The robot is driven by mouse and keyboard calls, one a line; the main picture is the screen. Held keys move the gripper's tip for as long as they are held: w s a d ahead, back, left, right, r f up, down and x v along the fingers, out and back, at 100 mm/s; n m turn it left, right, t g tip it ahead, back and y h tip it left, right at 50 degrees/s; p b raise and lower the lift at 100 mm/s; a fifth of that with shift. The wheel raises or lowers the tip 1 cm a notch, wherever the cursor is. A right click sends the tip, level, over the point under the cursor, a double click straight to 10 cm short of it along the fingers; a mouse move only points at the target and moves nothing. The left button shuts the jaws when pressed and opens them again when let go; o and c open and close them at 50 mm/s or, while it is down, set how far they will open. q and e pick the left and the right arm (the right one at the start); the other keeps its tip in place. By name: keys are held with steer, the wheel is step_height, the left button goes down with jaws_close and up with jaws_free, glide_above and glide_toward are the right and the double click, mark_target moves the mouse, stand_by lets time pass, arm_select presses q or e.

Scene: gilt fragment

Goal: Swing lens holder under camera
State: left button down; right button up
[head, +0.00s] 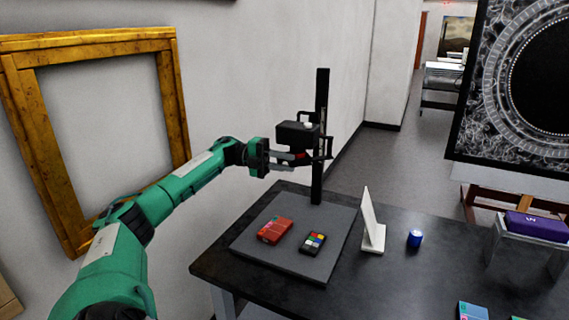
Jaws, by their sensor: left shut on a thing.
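A black camera (297,134) is mounted on a dark upright column (321,95) of a copy stand. The stand's grey baseboard (251,243) lies on the black table. My left gripper (322,154) reaches in from the left at camera height, beside the column. It is shut on a small dark part just below the camera, which I take to be the lens holder; the fingers and camera largely hide it. A bit of red shows under the camera. I cannot tell how the holder lines up with the lens. My right gripper is not in view.
On the baseboard lie a red box (275,231) and a colour checker (313,243). A white upright panel (370,220) and a blue jar (415,239) stand to the right on the table (400,280). A gilt frame (20,100) is at the left wall.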

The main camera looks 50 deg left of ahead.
arm_select(q)
steer(key=shift+a, duration=0.1)
steer(key=c, duration=1.5)
jaws_free()
steer(key=shift+o, duration=0.9)
steer(key=shift+w, duration=0.15)
steer(key=shift+f, duration=0.1)
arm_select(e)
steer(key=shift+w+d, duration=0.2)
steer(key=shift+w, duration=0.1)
arm_select(q)
steer(key=shift+a, duration=0.25)
steer(key=b+v, duration=0.3)
steer(key=v, duration=1)
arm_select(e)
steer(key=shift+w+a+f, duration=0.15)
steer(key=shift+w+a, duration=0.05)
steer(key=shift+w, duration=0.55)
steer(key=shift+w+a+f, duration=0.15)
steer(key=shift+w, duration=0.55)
